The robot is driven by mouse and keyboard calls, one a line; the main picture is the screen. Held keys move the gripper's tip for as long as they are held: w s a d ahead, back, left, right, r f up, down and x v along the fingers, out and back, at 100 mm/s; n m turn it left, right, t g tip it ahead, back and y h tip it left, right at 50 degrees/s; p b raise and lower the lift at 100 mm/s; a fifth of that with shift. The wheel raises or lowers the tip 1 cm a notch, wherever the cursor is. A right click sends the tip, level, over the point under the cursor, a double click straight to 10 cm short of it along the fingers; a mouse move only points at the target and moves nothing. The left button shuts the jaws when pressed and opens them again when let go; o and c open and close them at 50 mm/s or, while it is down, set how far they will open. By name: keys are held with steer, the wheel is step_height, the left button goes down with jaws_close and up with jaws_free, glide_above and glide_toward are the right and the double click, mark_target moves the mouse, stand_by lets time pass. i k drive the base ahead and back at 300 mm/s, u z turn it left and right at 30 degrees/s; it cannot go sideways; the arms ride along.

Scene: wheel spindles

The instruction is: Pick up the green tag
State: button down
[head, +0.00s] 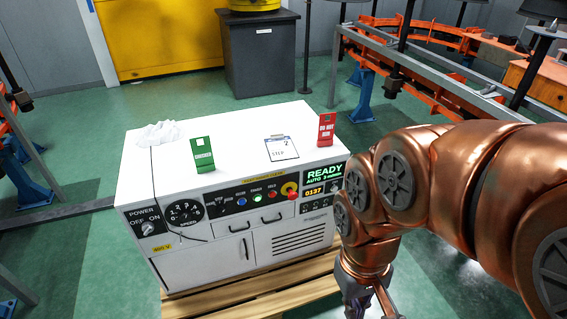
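The green tag (202,154) stands upright on the white top of the machine (240,131), left of its middle and close to the front edge. It has a white label and white lettering. My gripper (372,308) is at the bottom of the head view, to the right of the machine and lower than its top, well apart from the tag. Its fingers are partly cut off by the frame's lower edge, so I cannot tell whether they are open or shut.
A red tag (326,129) stands at the top's right edge. A clipboard (281,148) lies between the tags, and a crumpled white cloth (159,132) lies at left. The front panel has knobs and buttons. A wooden pallet (262,299) is underneath.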

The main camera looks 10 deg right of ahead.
mark_target(203, 154)
steer(key=u, duration=0.5)
steer(key=k, duration=0.55)
steer(key=u, duration=1.5)
steer(key=i, duration=1.35)
steer(key=z, duration=0.65)
steer(key=i, duration=0.5)
steer(key=z, duration=0.55)
